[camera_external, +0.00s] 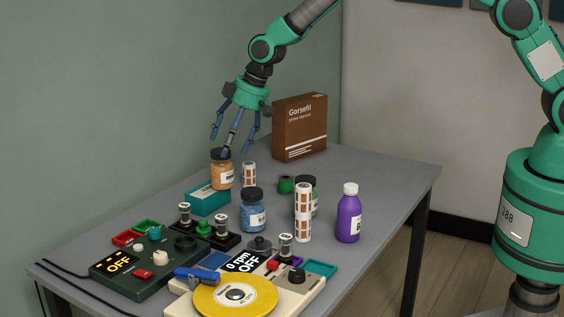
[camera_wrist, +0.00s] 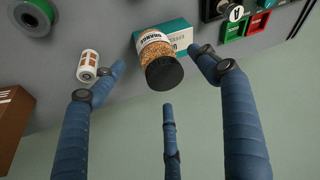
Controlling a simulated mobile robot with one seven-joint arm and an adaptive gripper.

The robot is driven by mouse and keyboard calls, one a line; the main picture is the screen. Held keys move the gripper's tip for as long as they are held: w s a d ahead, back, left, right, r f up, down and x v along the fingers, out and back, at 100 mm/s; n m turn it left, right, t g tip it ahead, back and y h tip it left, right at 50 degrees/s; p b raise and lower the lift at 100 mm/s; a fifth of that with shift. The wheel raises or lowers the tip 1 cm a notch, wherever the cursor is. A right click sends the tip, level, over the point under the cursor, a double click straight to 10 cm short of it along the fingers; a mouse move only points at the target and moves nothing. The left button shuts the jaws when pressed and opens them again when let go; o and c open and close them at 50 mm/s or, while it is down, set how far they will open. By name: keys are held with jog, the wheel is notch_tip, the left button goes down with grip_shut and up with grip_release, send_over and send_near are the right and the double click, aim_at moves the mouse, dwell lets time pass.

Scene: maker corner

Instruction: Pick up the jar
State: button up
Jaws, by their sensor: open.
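A jar (camera_external: 222,174) with orange-brown contents, a pale label and a dark lid stands upright at the table's far left side. It also shows in the wrist view (camera_wrist: 154,49), lid towards me. My gripper (camera_external: 232,143) is above it with its three blue fingers spread and pointing down. One finger overlaps the lid in the external view; I cannot tell if it touches. In the wrist view my gripper (camera_wrist: 157,66) has fingers left, right and below the jar, with nothing held. Two more jars stand nearer: a blue one (camera_external: 253,213) and a partly hidden green one (camera_external: 314,200).
A teal box (camera_external: 207,202) adjoins the orange-brown jar; I cannot tell whether the jar stands on it. A small patterned cylinder (camera_external: 249,174) is close to its right. A brown box (camera_external: 300,130) stands behind. Devices and small parts crowd the front; the table's right rear is clear.

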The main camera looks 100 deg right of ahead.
aim_at(220, 163)
jog(key=shift+x, duration=0.95)
jog(key=shift+b+x, duration=0.6)
jog(key=shift+x, duration=2)
jog(key=c, duration=1.6)
jog(key=shift+o, duration=0.2)
jog(key=shift+r, duration=0.1)
